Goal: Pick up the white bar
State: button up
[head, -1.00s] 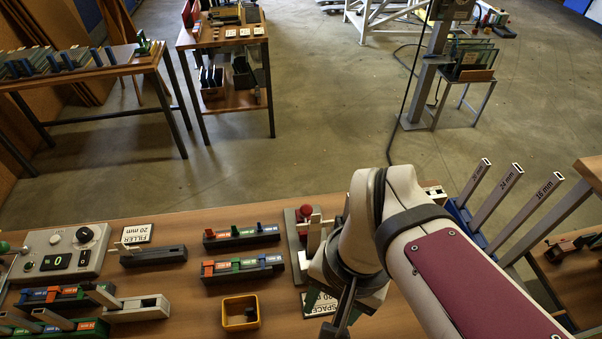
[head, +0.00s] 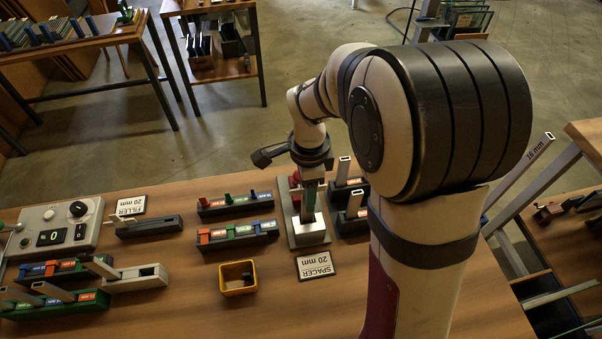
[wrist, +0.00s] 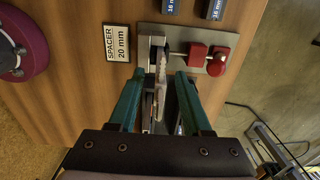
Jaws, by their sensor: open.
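A pale, narrow upright bar (wrist: 160,66) stands at the clamp fixture and shows between the fingers in the wrist view; I cannot tell if it touches either one. My gripper (wrist: 158,77) is open, with a teal finger on each side of it. In the head view my gripper (head: 308,208) points down over the grey fixture plate (head: 310,241), close to its white block (head: 307,230), and hides most of the bar. Another thin pale bar (head: 118,220) lies at the dark holder beside the FILLER sign (head: 131,205).
A red knob (wrist: 215,68) and red block (wrist: 196,54) sit on the fixture. Dark spacer holders (head: 352,220) stand close to its right. Slotted racks (head: 238,236), a yellow bin (head: 238,278) and the SPACER sign (head: 317,265) lie around it. Bare wood shows in front.

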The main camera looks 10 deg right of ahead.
notch_tip(320, 180, down, 2)
jog(key=shift+f, duration=0.2)
grip_shut()
dwell(1.3)
